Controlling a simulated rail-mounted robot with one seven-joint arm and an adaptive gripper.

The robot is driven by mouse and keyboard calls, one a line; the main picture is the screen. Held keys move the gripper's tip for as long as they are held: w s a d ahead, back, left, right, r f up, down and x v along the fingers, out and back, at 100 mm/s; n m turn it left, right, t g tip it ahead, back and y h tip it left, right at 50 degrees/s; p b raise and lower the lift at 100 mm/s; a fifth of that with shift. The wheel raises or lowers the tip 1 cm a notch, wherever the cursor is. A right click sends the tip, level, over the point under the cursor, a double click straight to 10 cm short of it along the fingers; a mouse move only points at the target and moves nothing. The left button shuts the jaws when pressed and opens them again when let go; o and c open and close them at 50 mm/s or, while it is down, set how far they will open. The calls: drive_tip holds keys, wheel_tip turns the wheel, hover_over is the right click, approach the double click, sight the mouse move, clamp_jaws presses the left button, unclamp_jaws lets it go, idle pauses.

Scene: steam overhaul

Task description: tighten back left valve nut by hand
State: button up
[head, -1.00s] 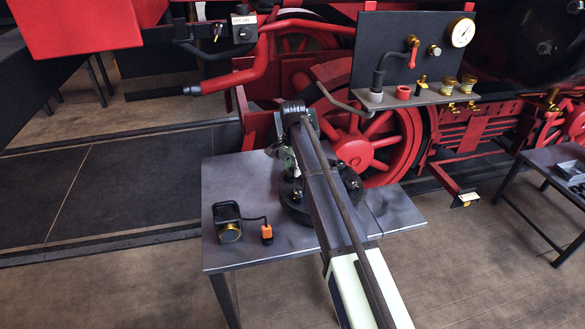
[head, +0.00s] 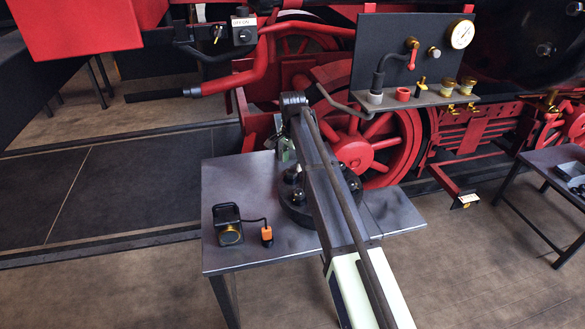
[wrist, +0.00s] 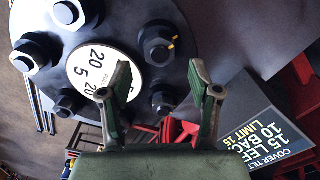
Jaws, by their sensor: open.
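A dark round valve cover (head: 296,214) lies on the grey table, partly hidden behind my arm. Several dark nuts stand around its rim; two show at the left side (head: 291,176) in the head view. In the wrist view the cover (wrist: 125,25) has a white numbered disc (wrist: 97,66) at its middle. One nut (wrist: 157,46) with a yellow mark and a smaller nut (wrist: 163,98) show near my fingers. My gripper (wrist: 157,76) is open, its two fingers apart with nothing held between them. I cannot tell which nut is the back left one.
A lamp-like black box (head: 228,226) and an orange-ended cable (head: 267,236) lie on the table's left side. A card with printed limits (wrist: 262,130) shows in the wrist view. Red locomotive wheels (head: 375,140) and a gauge panel (head: 410,60) stand behind the table.

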wheel_tip(320, 180, up, 8)
drive_tip(key=shift+r, duration=0.25)
